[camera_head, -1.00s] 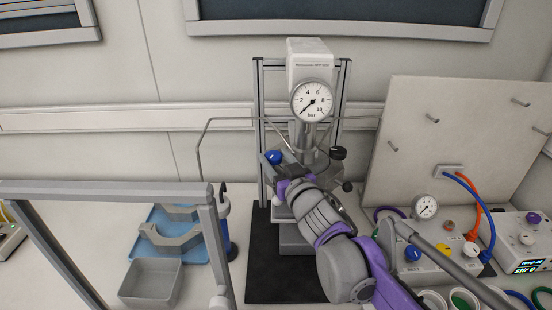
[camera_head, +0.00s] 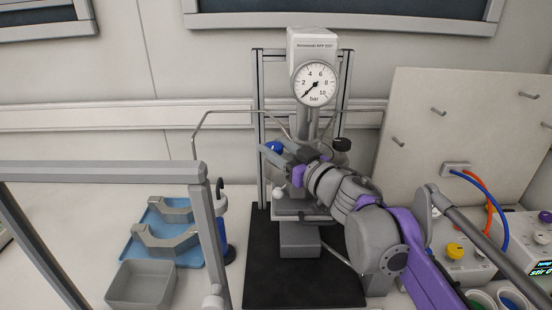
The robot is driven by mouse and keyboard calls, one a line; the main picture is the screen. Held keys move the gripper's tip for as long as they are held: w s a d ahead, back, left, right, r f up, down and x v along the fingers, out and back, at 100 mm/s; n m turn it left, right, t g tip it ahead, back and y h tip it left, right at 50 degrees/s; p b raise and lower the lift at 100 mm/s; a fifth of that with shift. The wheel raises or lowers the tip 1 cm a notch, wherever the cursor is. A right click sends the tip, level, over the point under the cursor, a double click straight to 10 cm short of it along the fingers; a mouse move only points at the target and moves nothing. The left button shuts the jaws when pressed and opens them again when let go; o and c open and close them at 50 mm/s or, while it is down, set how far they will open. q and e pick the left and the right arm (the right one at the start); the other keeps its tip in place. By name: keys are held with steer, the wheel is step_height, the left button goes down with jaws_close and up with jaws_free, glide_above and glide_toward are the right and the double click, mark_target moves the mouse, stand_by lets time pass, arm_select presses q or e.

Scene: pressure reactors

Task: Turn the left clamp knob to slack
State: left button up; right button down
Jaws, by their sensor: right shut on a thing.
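The pressure reactor (camera_head: 311,52) stands at the centre, with a round dial gauge (camera_head: 315,83) on its front. My right gripper (camera_head: 272,162) reaches in from the right to the left side of the reactor head. It is shut at the left clamp knob, which its fingers and wrist hide almost wholly. A blue knob (camera_head: 274,147) shows just above the fingers. A small white ball (camera_head: 278,193) shows just below them. A black knob (camera_head: 341,144) sits at the right of the head. My left gripper is out of view.
A blue tray (camera_head: 190,256) with grey clamp halves (camera_head: 165,242) lies at left, behind a grey bin (camera_head: 142,286). A pegboard (camera_head: 455,135) and a control box (camera_head: 458,265) are at right.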

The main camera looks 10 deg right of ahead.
steer(key=shift+f, duration=0.15)
steer(key=c, duration=0.5)
jaws_free()
steer(key=shift+s+d, duration=0.1)
steer(key=v, duration=1)
steer(key=shift+s+d, duration=0.25)
steer(key=shift+d, duration=0.1)
